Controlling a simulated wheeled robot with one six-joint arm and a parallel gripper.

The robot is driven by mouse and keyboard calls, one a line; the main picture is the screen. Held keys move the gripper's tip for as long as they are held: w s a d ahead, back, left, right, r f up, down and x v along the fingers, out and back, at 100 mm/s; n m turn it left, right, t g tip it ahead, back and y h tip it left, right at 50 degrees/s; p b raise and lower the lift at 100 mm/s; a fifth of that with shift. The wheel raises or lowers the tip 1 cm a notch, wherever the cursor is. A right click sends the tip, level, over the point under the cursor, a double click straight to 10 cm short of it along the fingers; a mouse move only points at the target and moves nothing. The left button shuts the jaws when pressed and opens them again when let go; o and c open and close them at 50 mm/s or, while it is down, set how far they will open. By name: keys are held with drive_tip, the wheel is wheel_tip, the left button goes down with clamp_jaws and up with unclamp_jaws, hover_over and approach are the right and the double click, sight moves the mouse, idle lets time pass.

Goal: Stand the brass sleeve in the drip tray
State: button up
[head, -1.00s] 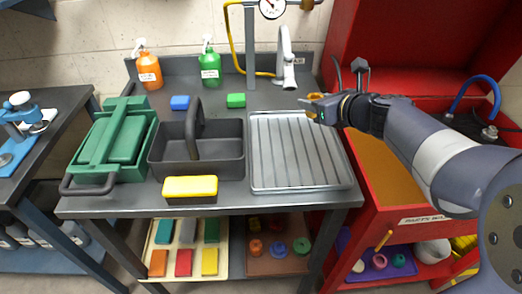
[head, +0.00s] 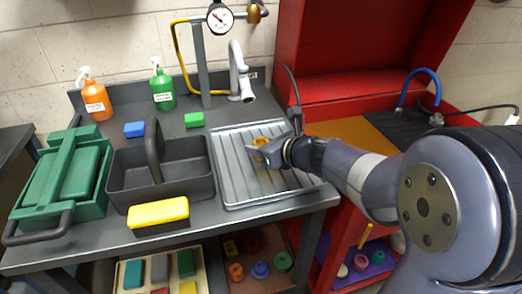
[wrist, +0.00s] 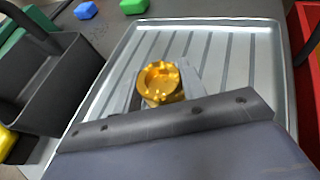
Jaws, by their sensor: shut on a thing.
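The brass sleeve (wrist: 160,80) is a short gold ring, seen from above in the wrist view, held between the fingers of my gripper (wrist: 163,92). In the head view the sleeve (head: 262,142) shows as a small gold shape at the tip of my gripper (head: 268,152). My gripper is shut on it, over the drip tray (head: 228,170). The drip tray is a grey metal tray with ribs along its floor and a raised rim. The sleeve's lower part is hidden in the wrist view, and I cannot tell whether it touches the tray floor.
A black caddy (head: 190,178) stands left of the tray, with a green toolbox (head: 60,180) beyond it. A yellow sponge (head: 158,212) lies in front. Blue (head: 134,129) and green (head: 194,119) blocks and a faucet (head: 239,75) are behind. The red cabinet is at right.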

drive_tip(key=o, duration=1.2)
drive_tip(key=shift+f, duration=0.2)
drive_tip(key=shift+c, duration=0.2)
drive_tip(key=shift+r, duration=0.25)
drive_tip(key=p+v, duration=0.2)
drive_tip(key=v, duration=0.8)
drive_tip(key=shift+s+d+r, duration=0.1)
drive_tip(key=shift+s+d, duration=0.1)
drive_tip(key=shift+d, duration=0.05)
drive_tip(key=shift+s+d+r, duration=0.15)
drive_tip(key=shift+s+d, duration=0.25)
drive_tip(key=shift+s, duration=0.15)
